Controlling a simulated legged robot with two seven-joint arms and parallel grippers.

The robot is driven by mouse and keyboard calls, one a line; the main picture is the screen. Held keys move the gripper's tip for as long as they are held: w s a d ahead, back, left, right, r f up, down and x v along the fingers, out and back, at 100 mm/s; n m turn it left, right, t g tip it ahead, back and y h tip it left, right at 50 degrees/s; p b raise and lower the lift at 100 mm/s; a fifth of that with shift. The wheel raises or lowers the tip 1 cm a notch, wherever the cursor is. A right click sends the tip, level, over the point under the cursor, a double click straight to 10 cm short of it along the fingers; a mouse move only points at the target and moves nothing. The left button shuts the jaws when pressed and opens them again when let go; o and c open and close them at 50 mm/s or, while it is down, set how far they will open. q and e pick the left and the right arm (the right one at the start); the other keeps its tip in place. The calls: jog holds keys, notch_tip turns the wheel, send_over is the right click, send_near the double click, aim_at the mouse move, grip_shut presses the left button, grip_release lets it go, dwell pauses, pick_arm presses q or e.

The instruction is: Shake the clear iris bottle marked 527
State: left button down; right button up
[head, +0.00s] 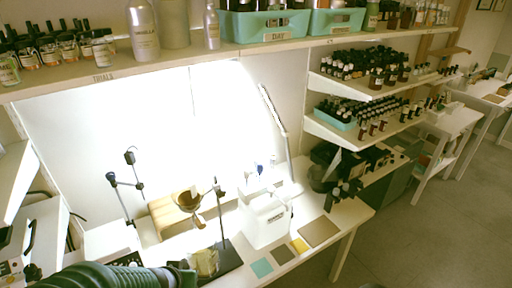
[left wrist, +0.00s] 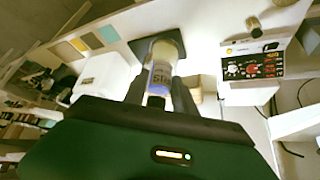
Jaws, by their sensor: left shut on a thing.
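My left gripper (left wrist: 160,90) is shut on a clear bottle (left wrist: 161,74) with a pale label and blue print. The bottle stands between the two dark fingers in the left wrist view, and I cannot read its number. In the head view my left arm comes in at the bottom left, and the gripper (head: 190,272) is partly cut off by the lower edge. A yellowish clear container (head: 205,262) shows at its tip, in front of a dark plate (head: 229,262); I cannot tell whether it is the held bottle. My right gripper is not in view.
A stand with a thin post (head: 220,205), a white machine (head: 265,217) and flat coloured mats (head: 262,267) are on the bench. A control box with knobs (left wrist: 254,68) is in the left wrist view. Shelves at the right hold several dark bottles (head: 350,63).

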pick_arm(q)
jog(key=shift+s+a+r, duration=0.1)
jog(key=shift+r, duration=0.2)
notch_tip(320, 180, down, 5)
jog(key=s, duration=0.1)
jog(key=shift+w+a+r, duration=0.1)
jog(key=shift+w+r, duration=0.1)
jog(key=shift+r, duration=0.7)
jog(key=shift+w+r, duration=0.2)
jog(key=shift+r, duration=0.65)
jog(key=shift+w+a+r, duration=0.1)
jog(key=shift+w+r, duration=0.1)
jog(key=shift+r, duration=0.7)
jog(key=shift+s+d, duration=0.15)
jog(key=shift+s, duration=0.25)
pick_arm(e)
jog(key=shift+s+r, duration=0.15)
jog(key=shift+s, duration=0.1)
pick_arm(q)
jog(key=shift+w, duration=0.2)
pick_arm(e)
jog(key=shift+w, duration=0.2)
pick_arm(q)
jog(key=shift+s, duration=0.15)
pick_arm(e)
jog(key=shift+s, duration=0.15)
